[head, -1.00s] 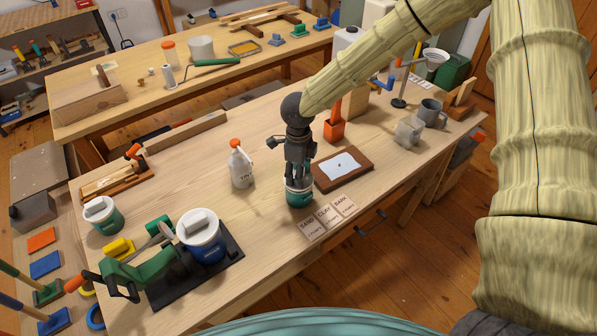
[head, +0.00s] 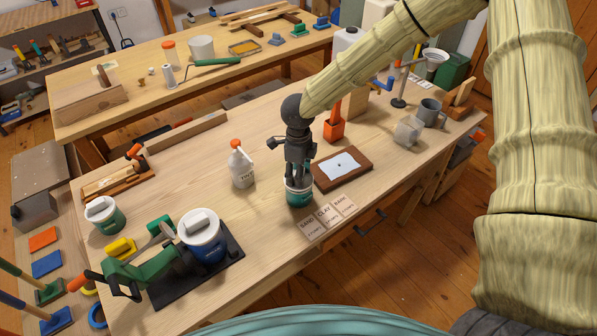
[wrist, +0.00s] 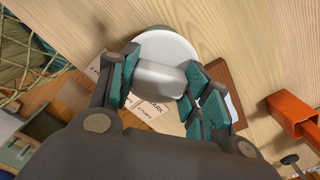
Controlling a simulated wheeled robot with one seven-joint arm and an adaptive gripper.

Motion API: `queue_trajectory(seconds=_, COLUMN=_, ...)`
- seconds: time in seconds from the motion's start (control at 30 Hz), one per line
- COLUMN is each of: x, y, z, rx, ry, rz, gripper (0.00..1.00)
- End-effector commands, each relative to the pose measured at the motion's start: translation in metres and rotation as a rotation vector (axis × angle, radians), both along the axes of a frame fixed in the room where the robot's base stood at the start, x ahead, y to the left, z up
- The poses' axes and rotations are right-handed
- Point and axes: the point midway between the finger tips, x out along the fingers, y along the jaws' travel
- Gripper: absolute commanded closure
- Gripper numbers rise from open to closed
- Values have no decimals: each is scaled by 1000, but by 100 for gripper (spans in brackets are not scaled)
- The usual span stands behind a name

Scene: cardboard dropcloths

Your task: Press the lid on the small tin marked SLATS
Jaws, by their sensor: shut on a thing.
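A small teal-green tin (head: 299,199) stands upright near the front edge of the bench in the head view. Its label cannot be read. A white lid (wrist: 178,44) with a block-shaped handle (wrist: 158,78) shows in the wrist view. My gripper (head: 299,180) points down over the tin, its fingers closed on both sides of the lid's handle. The lid is at the top of the tin, but I cannot tell whether it is fully seated. The fingers hide part of the lid.
Cards (head: 328,215) lie close in front of the tin, with a brown framed board (head: 342,169) to its right. A white bottle (head: 241,166) stands to the left. Another green tin (head: 106,218) and a blue tin (head: 204,246) stand further left. Bare bench lies between.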

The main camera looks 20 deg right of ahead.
Motion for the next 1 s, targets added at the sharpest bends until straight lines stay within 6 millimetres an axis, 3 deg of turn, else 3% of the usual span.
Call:
queue_trajectory(seconds=0.13, x=0, y=0, z=0, rx=0, ry=0, rz=0, gripper=66)
queue_trajectory(seconds=0.17, x=0, y=0, z=0, rx=0, ry=0, rz=0, gripper=50)
queue_trajectory(seconds=0.3, x=0, y=0, z=0, rx=0, ry=0, rz=0, gripper=27)
queue_trajectory(seconds=0.53, x=0, y=0, z=0, rx=0, ry=0, rz=0, gripper=27)
queue_trajectory(seconds=0.7, x=0, y=0, z=0, rx=0, ry=0, rz=0, gripper=5)
queue_trajectory(seconds=1.0, x=0, y=0, z=0, rx=0, ry=0, rz=0, gripper=5)
